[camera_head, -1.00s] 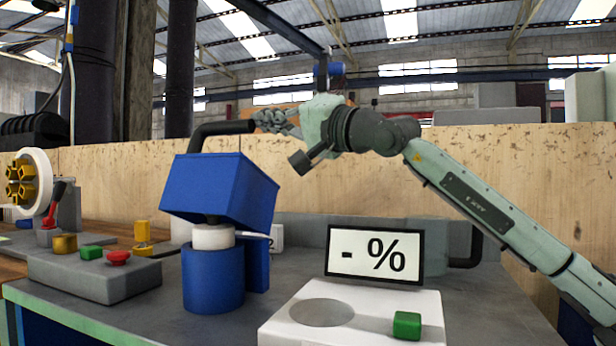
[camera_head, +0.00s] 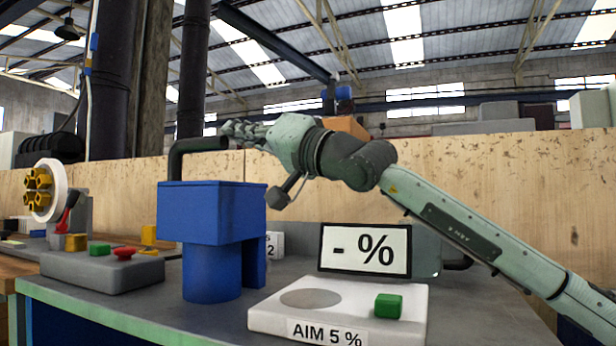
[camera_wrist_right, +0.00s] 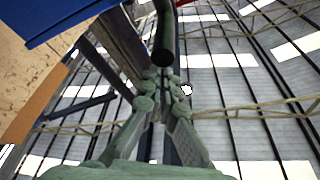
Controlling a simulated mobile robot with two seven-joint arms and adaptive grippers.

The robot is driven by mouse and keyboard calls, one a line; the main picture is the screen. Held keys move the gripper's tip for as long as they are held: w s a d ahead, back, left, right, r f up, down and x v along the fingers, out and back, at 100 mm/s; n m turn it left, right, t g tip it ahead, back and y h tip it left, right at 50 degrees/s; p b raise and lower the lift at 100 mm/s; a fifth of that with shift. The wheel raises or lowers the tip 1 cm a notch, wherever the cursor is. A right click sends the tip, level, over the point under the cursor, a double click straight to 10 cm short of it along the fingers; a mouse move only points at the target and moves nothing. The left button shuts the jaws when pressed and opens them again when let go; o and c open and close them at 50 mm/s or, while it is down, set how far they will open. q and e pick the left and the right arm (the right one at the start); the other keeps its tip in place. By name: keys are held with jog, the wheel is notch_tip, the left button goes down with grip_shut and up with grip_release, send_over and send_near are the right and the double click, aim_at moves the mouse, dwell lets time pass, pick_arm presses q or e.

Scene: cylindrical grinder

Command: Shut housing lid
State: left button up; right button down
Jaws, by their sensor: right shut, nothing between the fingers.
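The blue housing lid (camera_head: 211,212) is a box-shaped cover with a dark bent handle (camera_head: 177,158) rising from its back left. It sits level on the blue cylindrical housing (camera_head: 212,273), and no gap shows between them. My right gripper (camera_head: 230,131) is above the lid at the handle's right end. Its fingers are shut with nothing between them. In the right wrist view the closed fingertips (camera_wrist_right: 163,88) lie just below the dark handle (camera_wrist_right: 163,45); whether they touch it I cannot tell. The lid's blue edge (camera_wrist_right: 70,18) shows at upper left. My left gripper is not in view.
A white scale-like base (camera_head: 340,310) with a green button and a "- %" display (camera_head: 365,250) stands right of the housing. A grey control box (camera_head: 105,272) with coloured buttons is at left. A wooden wall (camera_head: 510,190) closes off the back.

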jog(key=shift+s+a+f, duration=0.15)
jog(key=shift+a+f, duration=0.05)
jog(key=shift+f, duration=0.15)
jog(key=shift+r, duration=0.1)
notch_tip(320, 180, up, 10)
jog(key=shift+d+r, duration=0.2)
dwell(0.3)
